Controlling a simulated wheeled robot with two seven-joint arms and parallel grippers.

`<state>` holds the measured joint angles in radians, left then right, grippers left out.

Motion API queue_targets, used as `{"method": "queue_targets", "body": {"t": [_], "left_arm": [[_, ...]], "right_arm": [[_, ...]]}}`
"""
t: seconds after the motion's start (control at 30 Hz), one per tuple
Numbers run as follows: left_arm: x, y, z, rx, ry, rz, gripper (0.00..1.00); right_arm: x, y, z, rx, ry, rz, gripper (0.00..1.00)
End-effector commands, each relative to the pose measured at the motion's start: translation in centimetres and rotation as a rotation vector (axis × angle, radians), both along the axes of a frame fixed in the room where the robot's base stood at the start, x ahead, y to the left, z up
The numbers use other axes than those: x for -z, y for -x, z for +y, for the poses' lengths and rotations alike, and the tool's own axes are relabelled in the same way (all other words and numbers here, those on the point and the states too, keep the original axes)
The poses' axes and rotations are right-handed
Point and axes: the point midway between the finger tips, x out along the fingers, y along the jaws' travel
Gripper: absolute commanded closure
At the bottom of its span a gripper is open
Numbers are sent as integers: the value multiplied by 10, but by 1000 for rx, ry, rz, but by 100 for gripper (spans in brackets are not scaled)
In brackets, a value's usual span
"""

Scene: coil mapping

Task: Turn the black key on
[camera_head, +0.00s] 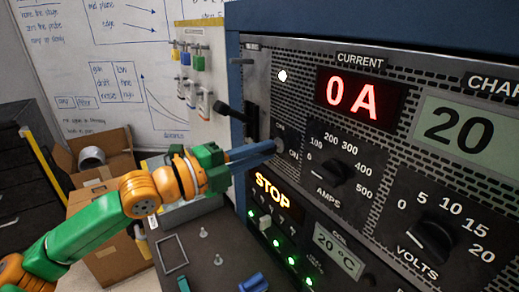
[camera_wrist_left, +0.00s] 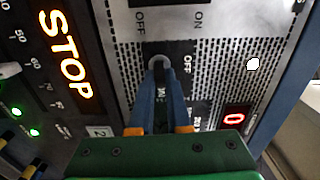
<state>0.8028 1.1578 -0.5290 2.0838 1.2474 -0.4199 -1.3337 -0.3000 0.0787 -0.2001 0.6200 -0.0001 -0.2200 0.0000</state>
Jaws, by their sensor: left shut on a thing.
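My left gripper (camera_head: 275,148) reaches in from the left to the key switch on the front panel. In the left wrist view its two blue fingers (camera_wrist_left: 160,78) are shut on the black key, most of which they hide. The silver collar (camera_wrist_left: 156,62) of the switch shows just beyond the fingertips. OFF and ON labels are printed around the switch; the key's exact angle is hard to tell.
The panel carries a red "0 A" display (camera_head: 360,95), a lit STOP sign (camera_head: 272,190), an AMPS knob (camera_head: 337,170) and a VOLTS knob (camera_head: 430,240). A black lever (camera_head: 230,112) sticks out left above my gripper. A cardboard box (camera_head: 105,240) stands at left.

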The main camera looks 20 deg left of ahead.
Motion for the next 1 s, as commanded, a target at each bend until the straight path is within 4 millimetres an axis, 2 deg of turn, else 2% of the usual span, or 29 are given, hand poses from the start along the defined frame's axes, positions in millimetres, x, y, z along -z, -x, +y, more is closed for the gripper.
{"method": "queue_targets", "body": {"t": [0.67,0.7,0.8,1.0], "left_arm": [[-3,0,0,-1,-40,-40,100],[-3,0,0,-1,-40,-40,77],[-2,0,0,-1,-40,-39,55],[-1,0,0,0,-40,-35,55]], "right_arm": [[-2,0,-1,0,1,0,3],[-2,0,-1,0,1,0,3],[-2,0,-1,0,1,0,3],[-2,0,-1,0,2,0,3]]}}
